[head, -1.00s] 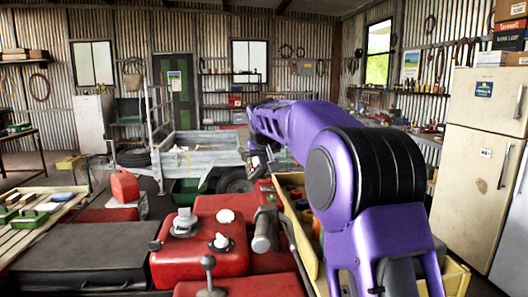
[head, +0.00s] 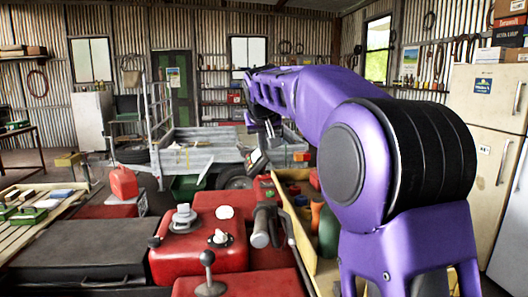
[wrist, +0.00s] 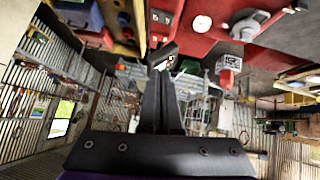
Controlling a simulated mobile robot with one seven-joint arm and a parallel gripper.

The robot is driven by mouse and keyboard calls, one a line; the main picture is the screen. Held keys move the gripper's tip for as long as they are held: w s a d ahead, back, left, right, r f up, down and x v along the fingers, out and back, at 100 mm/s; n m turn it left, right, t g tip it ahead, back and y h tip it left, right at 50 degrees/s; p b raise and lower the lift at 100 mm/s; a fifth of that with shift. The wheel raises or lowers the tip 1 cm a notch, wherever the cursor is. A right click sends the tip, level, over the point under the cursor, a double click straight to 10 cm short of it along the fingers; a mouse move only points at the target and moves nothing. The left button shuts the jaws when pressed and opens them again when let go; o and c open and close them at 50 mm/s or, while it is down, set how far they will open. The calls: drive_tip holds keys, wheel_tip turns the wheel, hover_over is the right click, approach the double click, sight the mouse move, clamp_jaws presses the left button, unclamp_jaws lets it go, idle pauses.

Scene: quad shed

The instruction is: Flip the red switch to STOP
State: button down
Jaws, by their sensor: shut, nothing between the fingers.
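The quad's handlebar, with a black grip (head: 262,228), stands at the centre of the head view. A small red part on the control block (head: 267,184), apparently the red switch, sits just beyond the grip; its STOP marking and position are too small to read. My gripper (head: 272,130) hangs above and beyond this block, apart from it. In the wrist view its dark fingers (wrist: 160,80) are together with nothing held. A small dark-framed device (wrist: 163,55) shows by the fingertips; I cannot tell whether they touch.
A red tank (head: 200,255) with caps and a knobbed lever (head: 208,270) stands left of the grip. A yellow bin (head: 300,235) with bottles lies to its right. A grey trailer (head: 195,155) stands behind. A fridge (head: 485,150) is at the right.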

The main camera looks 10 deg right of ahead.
drive_tip(key=w, duration=0.1)
drive_tip(key=w+d, duration=0.1)
drive_tip(key=w, duration=0.3)
drive_tip(key=shift+w+d+f, duration=0.2)
drive_tip(key=shift+w+f, duration=0.05)
drive_tip(key=shift+f, duration=0.15)
drive_tip(key=p, duration=0.2)
hover_over(264, 176)
drive_tip(key=f, duration=0.7)
drive_tip(key=shift+s+d+f, duration=0.1)
drive_tip(key=shift+s+f, duration=0.05)
drive_tip(key=shift+s, duration=0.05)
drive_tip(key=f, duration=0.1)
drive_tip(key=f+b, duration=0.1)
drive_tip(key=shift+s+d+f, duration=0.15)
drive_tip(key=shift+d+f, duration=0.05)
drive_tip(key=shift+f, duration=0.65)
drive_tip(key=shift+d+f, duration=0.1)
